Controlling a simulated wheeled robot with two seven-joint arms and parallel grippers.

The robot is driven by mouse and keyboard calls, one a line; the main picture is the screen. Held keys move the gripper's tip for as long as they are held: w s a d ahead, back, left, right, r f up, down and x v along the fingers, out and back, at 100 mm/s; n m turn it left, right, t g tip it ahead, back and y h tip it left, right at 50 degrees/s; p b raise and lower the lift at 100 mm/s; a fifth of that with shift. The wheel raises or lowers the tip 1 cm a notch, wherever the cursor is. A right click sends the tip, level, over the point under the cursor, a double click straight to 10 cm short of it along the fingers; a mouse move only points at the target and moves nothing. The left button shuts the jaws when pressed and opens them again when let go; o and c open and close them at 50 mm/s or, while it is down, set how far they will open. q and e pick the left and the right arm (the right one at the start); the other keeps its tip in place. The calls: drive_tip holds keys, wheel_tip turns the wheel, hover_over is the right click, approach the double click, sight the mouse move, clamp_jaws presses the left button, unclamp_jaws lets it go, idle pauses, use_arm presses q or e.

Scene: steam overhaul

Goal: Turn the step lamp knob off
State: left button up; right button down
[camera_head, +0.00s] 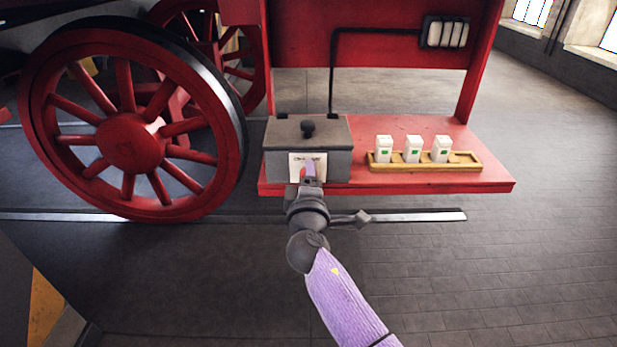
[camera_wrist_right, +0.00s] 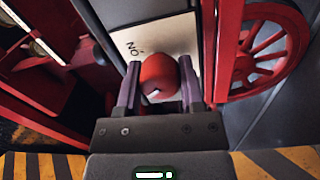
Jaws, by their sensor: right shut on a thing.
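The red knob (camera_wrist_right: 158,75) sits in front of a white label plate (camera_wrist_right: 185,45) in the right wrist view. The letters ON can be read on the plate, turned sideways. My right gripper (camera_head: 311,170) is at the front face of a grey box (camera_head: 335,166) in the head view, its fingers on either side of the knob and shut on it. In the right wrist view the right gripper (camera_wrist_right: 160,88) shows both fingers against the knob. The knob's pointing direction is not clear. My left gripper is not in view.
The box, with a black lid handle (camera_head: 307,128), stands on a red step (camera_head: 400,186). A wooden tray (camera_head: 425,167) with several white blocks is to its right. A fixture with pale cells (camera_head: 445,32) hangs above, and a big red wheel (camera_head: 130,145) stands left.

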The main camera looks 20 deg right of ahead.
drive_tip(key=shift+c, duration=2.4)
unclamp_jaws()
drive_tip(key=shift+o, duration=1.2)
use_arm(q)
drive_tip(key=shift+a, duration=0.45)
use_arm(e)
drive_tip(key=shift+o, duration=0.2)
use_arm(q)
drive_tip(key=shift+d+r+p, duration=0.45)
use_arm(e)
drive_tip(key=v, duration=1)
